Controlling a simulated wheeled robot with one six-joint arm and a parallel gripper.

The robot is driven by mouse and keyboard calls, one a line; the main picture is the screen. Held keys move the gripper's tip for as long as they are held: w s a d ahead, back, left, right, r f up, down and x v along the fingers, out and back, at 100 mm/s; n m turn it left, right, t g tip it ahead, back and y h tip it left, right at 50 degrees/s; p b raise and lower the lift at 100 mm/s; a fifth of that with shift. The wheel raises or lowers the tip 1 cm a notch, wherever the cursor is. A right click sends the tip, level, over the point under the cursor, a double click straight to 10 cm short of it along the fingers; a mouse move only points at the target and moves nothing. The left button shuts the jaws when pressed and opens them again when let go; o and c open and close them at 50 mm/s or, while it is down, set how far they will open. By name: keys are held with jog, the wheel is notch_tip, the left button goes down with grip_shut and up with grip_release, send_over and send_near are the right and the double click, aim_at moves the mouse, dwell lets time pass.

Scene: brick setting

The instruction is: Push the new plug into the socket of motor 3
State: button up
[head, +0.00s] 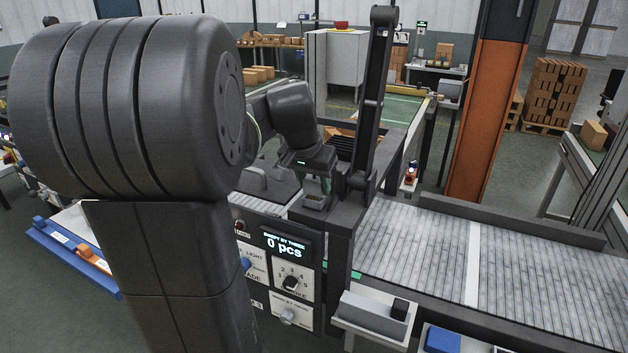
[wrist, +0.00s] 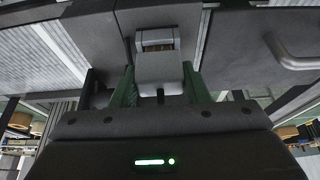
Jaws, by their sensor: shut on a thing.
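In the wrist view a light grey plug (wrist: 160,70) sits between the two green fingers of my gripper (wrist: 160,82). The gripper is shut on it, and a short dark cable end shows at the plug's near side. Right beyond the plug is a grey housing with a small brownish opening (wrist: 157,40), which looks like the socket. The plug lines up with it; I cannot tell whether it is seated. In the head view my gripper (head: 316,184) is low at the dark machine beside the conveyor, above a small grey block (head: 313,201). No motor number is readable.
A dark upright post (head: 374,90) stands just right of my gripper. A control panel (head: 287,270) reading "0 pcs" is below it. The conveyor (head: 430,240) to the right is empty. A blue tray (head: 70,255) is at the left. A bent handle (wrist: 292,55) is near in the wrist view.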

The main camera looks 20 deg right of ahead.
jog(key=shift+f+b, duration=0.3)
jog(key=shift+f, duration=0.15)
jog(key=o, duration=1.5)
jog(key=shift+c, duration=0.2)
jog(key=shift+r, duration=0.15)
jog(key=shift+r+p, duration=2.45)
jog(key=shift+r, duration=0.5)
jog(key=shift+f, duration=0.1)
